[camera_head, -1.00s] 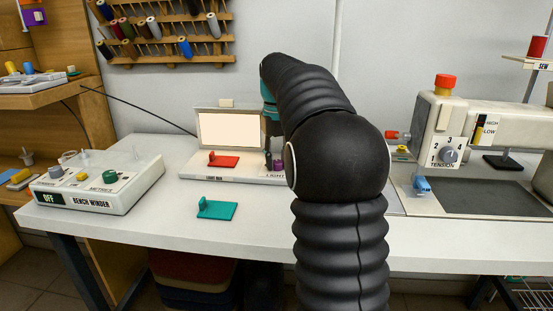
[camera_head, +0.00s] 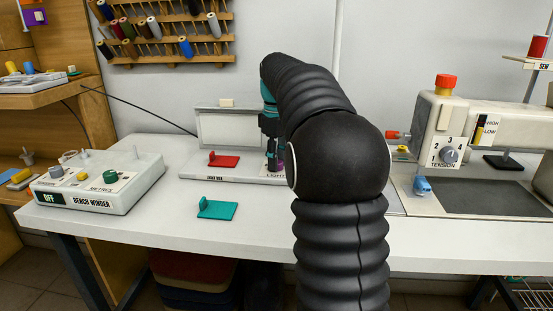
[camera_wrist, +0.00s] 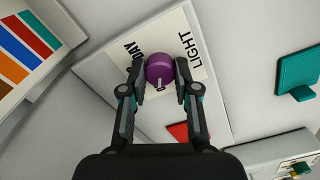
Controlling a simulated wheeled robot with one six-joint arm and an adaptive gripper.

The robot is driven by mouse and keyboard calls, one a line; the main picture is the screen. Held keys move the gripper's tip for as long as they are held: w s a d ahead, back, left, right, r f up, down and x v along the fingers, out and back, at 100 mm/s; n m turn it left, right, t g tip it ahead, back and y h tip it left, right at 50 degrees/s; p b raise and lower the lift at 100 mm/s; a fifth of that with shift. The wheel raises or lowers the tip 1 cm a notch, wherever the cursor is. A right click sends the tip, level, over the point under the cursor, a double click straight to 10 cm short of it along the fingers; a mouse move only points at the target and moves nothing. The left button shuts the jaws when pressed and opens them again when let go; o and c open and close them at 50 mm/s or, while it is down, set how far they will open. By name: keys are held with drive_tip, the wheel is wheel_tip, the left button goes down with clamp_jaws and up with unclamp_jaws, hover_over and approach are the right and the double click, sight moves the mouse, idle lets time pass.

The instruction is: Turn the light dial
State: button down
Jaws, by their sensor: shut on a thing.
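The light dial (camera_wrist: 159,68) is a round purple knob with a pale pointer line, on a white plate marked LIGHT. In the wrist view my gripper (camera_wrist: 160,75) has one finger on each side of it and is shut on it. The light box (camera_head: 200,178) is a white base with an upright panel (camera_head: 227,128) at its back. The panel is grey and unlit. In the head view my gripper (camera_head: 274,165) is at the base's right end, partly behind my arm, and only a sliver of the dial shows.
A red block (camera_head: 223,161) rests on the light box. A teal block (camera_head: 217,210) lies on the table in front. The bench winder (camera_head: 95,188) is at the left and a sewing machine (camera_head: 450,130) at the right. Thread racks (camera_head: 165,35) hang on the wall.

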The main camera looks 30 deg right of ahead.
drive_tip(key=shift+w+r, duration=0.15)
drive_tip(key=c, duration=0.9)
unclamp_jaws()
drive_tip(key=shift+o, duration=0.2)
wheel_tip(320, 180, up, 12)
